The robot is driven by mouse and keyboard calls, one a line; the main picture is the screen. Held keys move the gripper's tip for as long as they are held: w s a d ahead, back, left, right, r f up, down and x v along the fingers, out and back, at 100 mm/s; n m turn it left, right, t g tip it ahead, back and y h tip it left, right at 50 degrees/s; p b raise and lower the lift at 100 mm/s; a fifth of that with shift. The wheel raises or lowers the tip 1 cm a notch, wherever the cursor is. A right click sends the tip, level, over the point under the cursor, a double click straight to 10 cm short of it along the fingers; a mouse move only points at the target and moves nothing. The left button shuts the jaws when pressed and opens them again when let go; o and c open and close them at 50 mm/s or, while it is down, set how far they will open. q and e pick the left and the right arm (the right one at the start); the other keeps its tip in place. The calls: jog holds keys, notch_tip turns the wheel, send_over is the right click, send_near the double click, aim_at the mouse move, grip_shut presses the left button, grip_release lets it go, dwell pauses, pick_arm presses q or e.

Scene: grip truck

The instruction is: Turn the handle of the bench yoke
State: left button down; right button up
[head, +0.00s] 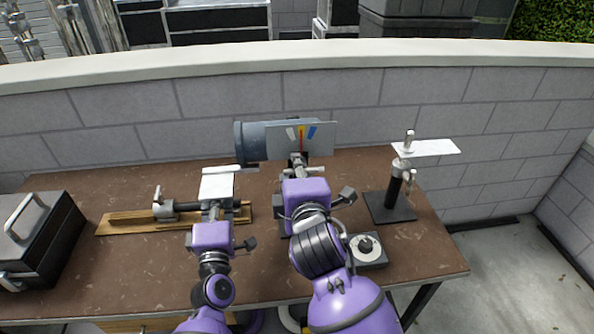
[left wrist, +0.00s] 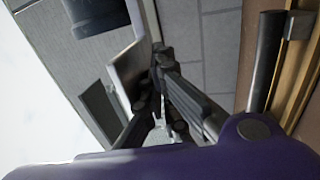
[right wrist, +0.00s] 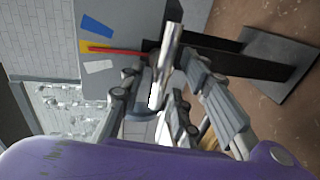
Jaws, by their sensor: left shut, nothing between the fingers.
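A grey cylinder unit (head: 251,143) with a flat gauge panel (head: 318,138) stands at the back middle of the bench. The panel, with blue, yellow and white marks and a red pointer, also shows in the right wrist view (right wrist: 125,45). A shiny metal handle (right wrist: 166,62) sticks out in front of it. My right gripper (head: 297,165) is at this handle, its fingers apart on either side; whether they touch it is unclear. I cannot tell which part is named the yoke.
A wooden board with a metal rod fitting (head: 165,208) lies at left. A black case (head: 38,240) sits at the far left. A black stand with a white plate (head: 428,148) is at right. A round dial box (head: 368,250) lies beside my right arm. A grey wall runs behind.

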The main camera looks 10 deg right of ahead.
jog(key=shift+c, duration=0.5)
grip_shut()
jog(key=shift+d+r, duration=0.1)
jog(key=shift+r, duration=0.05)
